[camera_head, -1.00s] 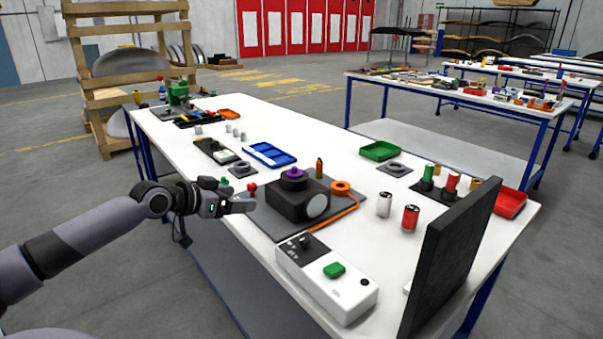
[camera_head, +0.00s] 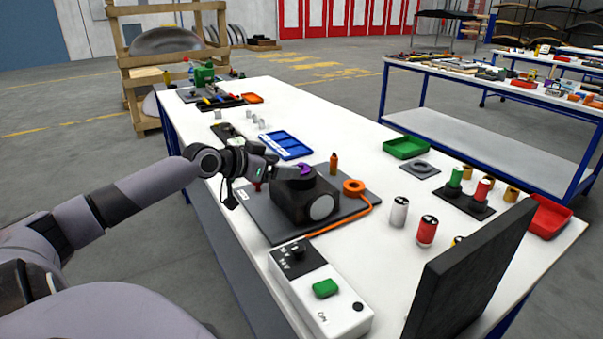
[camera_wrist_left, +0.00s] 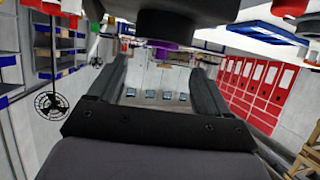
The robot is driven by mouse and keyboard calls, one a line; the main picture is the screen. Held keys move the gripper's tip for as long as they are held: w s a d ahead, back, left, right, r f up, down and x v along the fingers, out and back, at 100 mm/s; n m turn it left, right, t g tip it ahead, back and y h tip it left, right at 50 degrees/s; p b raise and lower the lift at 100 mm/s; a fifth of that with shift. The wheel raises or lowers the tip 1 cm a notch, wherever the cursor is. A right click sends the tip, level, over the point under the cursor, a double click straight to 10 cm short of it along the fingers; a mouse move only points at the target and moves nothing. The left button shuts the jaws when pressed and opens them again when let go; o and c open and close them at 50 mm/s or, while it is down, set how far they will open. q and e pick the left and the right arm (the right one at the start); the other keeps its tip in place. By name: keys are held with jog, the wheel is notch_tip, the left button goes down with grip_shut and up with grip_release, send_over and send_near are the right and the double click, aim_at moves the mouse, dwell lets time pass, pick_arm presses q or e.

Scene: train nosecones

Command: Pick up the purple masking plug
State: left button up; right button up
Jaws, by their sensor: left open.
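The purple masking plug (camera_head: 306,170) sits on top of the black block (camera_head: 291,206), which has a pale round disc on its front face. My left gripper (camera_head: 292,173) reaches in from the left at the plug's height, and its fingers partly overlap the plug. In the left wrist view the jaws (camera_wrist_left: 160,66) are open with nothing clamped between them. The purple plug (camera_wrist_left: 165,46) shows there beyond the fingertips, under the dark block (camera_wrist_left: 180,24) in that inverted picture. I cannot tell whether a finger touches the plug. My right gripper is not in view.
The block stands on a grey mat (camera_head: 258,218) with an orange ring (camera_head: 354,187) and cord. A white control box (camera_head: 335,312) is in front. A white can (camera_head: 399,211), red can (camera_head: 427,231) and tall black panel (camera_head: 465,270) stand right. A blue tray (camera_head: 286,145) lies behind.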

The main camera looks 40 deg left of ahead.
aim_at(299, 164)
pick_arm(q)
jog(key=shift+w+d+f+p, duration=0.1)
jog(key=shift+w+p, duration=0.1)
jog(key=shift+w, duration=0.6)
jog(key=shift+w+d+f+p, duration=0.1)
jog(key=shift+w+p, duration=0.1)
jog(key=shift+w, duration=0.6)
jog(key=shift+x, duration=1.15)
jog(key=shift+a+f, duration=0.1)
jog(key=c, duration=1.1)
